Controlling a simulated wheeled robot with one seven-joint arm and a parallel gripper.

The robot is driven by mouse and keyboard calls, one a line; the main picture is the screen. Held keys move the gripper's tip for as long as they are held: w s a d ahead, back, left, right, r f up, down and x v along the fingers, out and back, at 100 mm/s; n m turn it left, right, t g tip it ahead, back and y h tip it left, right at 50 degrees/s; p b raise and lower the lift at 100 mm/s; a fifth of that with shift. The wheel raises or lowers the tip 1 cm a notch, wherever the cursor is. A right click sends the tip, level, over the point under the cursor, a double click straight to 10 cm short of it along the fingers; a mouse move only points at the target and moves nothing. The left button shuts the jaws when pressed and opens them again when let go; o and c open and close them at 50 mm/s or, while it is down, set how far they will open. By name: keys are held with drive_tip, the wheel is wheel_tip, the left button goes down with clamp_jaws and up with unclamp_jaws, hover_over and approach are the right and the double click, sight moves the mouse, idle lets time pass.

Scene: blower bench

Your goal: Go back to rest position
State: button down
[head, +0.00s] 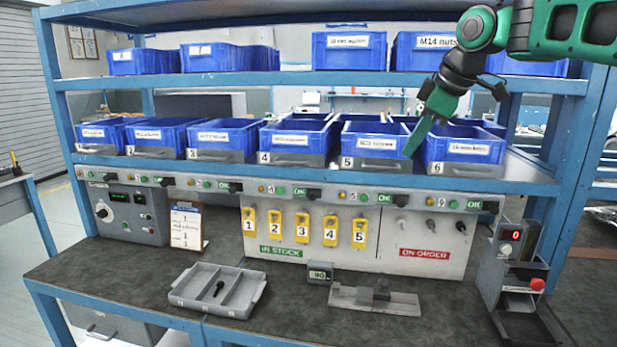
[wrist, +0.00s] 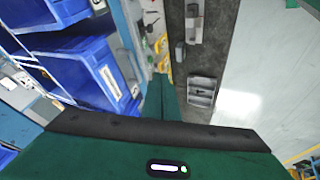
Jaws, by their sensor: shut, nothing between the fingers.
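My gripper (head: 416,137) is shut and empty. In the head view it points down and to the left, in front of the lower shelf between the blue bins numbered 5 (head: 376,143) and 6 (head: 466,148). I cannot tell whether it touches a bin. My green arm reaches in from the top right of the head view. In the wrist view my gripper (wrist: 161,92) points towards the bench, with blue bins (wrist: 85,72) on the left.
The bench top (head: 120,282) holds a grey divided tray (head: 218,289), a small display (head: 319,272), a grey fixture (head: 374,299) and a red-button unit (head: 516,262). Yellow tags numbered 1 to 5 hang on the back panel (head: 400,222). An upper shelf (head: 300,79) carries more bins.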

drive_tip(key=s+d+f+m+g, duration=0.2)
drive_tip(key=s+d+f+m, duration=0.2)
drive_tip(key=s+f, duration=0.5)
drive_tip(key=s+d+f+m+g+h, duration=0.1)
drive_tip(key=s+d+f+m, duration=0.3)
drive_tip(key=s+f+m, duration=0.4)
drive_tip(key=s+d+f+m+g+h, duration=0.1)
drive_tip(key=s+d+f+m+g, duration=0.2)
drive_tip(key=s+f+m, duration=0.3)
drive_tip(key=s+f, duration=0.2)
drive_tip(key=s, duration=0.4)
drive_tip(key=s+d+f, duration=0.1)
drive_tip(key=s+f, duration=0.2)
drive_tip(key=s, duration=0.4)
drive_tip(key=shift+s+d+f+m, duration=0.15)
drive_tip(key=shift+d+f+m, duration=0.15)
drive_tip(key=shift+w+f, duration=0.2)
drive_tip(key=shift+w, duration=0.45)
drive_tip(key=shift+s, duration=0.15)
